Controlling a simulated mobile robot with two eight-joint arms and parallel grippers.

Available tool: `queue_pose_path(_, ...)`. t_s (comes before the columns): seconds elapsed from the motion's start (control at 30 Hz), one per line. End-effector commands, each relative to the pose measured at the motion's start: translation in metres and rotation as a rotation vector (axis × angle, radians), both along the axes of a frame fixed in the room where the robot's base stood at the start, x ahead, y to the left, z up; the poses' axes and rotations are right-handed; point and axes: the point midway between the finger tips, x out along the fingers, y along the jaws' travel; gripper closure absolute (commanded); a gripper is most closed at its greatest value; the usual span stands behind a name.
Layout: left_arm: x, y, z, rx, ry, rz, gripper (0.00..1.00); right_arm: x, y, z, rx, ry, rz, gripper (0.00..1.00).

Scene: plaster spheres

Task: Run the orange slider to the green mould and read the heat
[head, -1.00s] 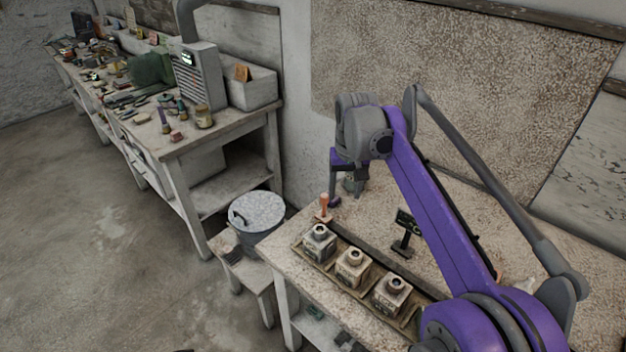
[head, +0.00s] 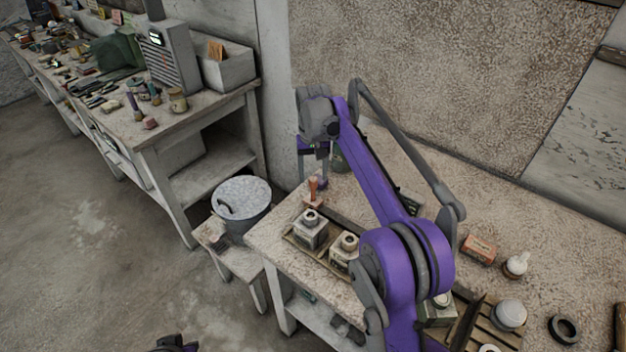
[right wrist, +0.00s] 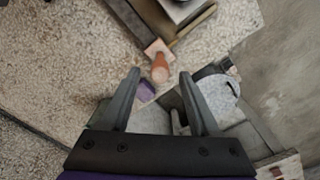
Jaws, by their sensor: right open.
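The orange slider (head: 313,189) is an upright orange peg at the left end of the dark rail on the near workbench. It also shows in the right wrist view (right wrist: 160,67), just beyond and between the fingertips. My right gripper (right wrist: 159,76) is open and empty, its fingers apart and not closed on the slider; in the head view its hand (head: 313,150) hangs just behind the slider. Pale square moulds (head: 311,231) stand in a tray along the rail. I cannot tell which is green; a greenish block (head: 437,314) is partly behind my arm. The small dark readout (head: 411,203) is mostly hidden.
A grey lidded bucket (head: 241,198) stands on a stool left of the workbench (head: 540,218). A cluttered bench (head: 120,127) runs along the wall.

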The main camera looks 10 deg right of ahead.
Motion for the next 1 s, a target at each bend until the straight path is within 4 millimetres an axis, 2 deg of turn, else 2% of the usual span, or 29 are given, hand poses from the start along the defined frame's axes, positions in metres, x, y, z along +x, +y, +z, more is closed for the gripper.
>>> queue_pose_path(0.1,-0.001,0.0,-0.002,0.0,0.001,0.0,1.0,0.0,0.0,-0.014,0.0,0.0,0.0,0.38)
queue_pose_path(0.2,-0.001,0.0,-0.002,0.0,0.001,0.0,1.0,0.0,0.0,-0.019,0.0,-0.001,0.0,0.38)
queue_pose_path(0.5,-0.001,0.0,-0.002,0.0,0.001,0.0,1.0,0.0,0.0,-0.02,0.0,-0.001,0.0,0.38)
queue_pose_path(0.83,-0.001,0.0,-0.002,0.0,0.001,0.0,1.0,0.0,0.0,-0.02,0.0,-0.001,0.0,0.97)
queue_pose_path(0.87,-0.001,0.0,-0.002,0.0,0.001,0.0,1.0,0.0,0.0,-0.02,0.0,-0.001,0.0,1.0)
queue_pose_path(1.0,-0.001,0.0,-0.002,0.0,0.001,0.0,1.0,0.0,0.0,-0.02,0.0,-0.001,0.0,1.0)
